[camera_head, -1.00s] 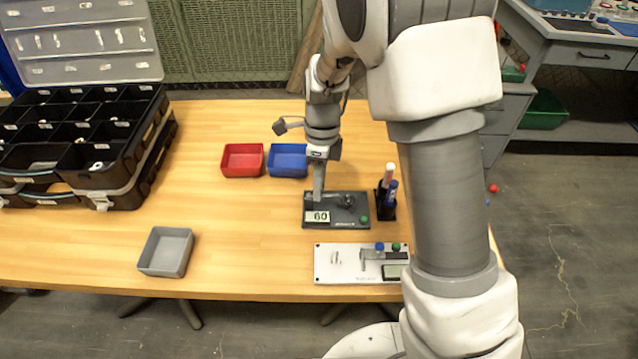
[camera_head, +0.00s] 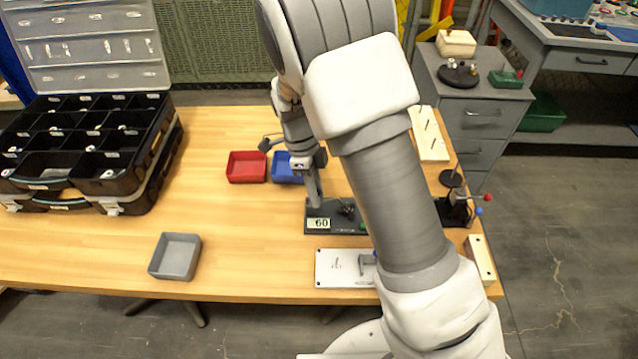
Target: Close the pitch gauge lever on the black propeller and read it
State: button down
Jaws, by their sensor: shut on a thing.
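A dark gauge plate (camera_head: 345,230) lies on the table right of centre. Its small pale display (camera_head: 318,224) appears to read 60. A small black part (camera_head: 348,208) stands on the plate and looks like the black propeller, but it is too small to be sure. My gripper (camera_head: 314,200) points down at the left part of the plate, just behind the display. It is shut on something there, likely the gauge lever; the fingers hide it. My arm covers the plate's right end.
Red (camera_head: 247,167) and blue (camera_head: 287,168) trays sit behind the gauge. A white panel (camera_head: 335,268) lies in front, partly behind my arm. A grey tray (camera_head: 175,256) and a black case (camera_head: 80,150) are left. A black stand (camera_head: 456,208) with coloured knobs is right.

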jog(key=shift+a+r+h+p, duration=0.1)
jog(key=shift+a+h+p, duration=0.45)
jog(key=shift+h, duration=0.45)
jog(key=shift+d, duration=0.1)
jog(key=c, duration=0.7)
grip_release()
jog(key=shift+c, duration=0.2)
jog(key=p+v, duration=0.1)
jog(key=v, duration=1.6)
jog(key=shift+r+p, duration=0.2)
jog(key=shift+p, duration=0.2)
jog(key=shift+w, duration=0.1)
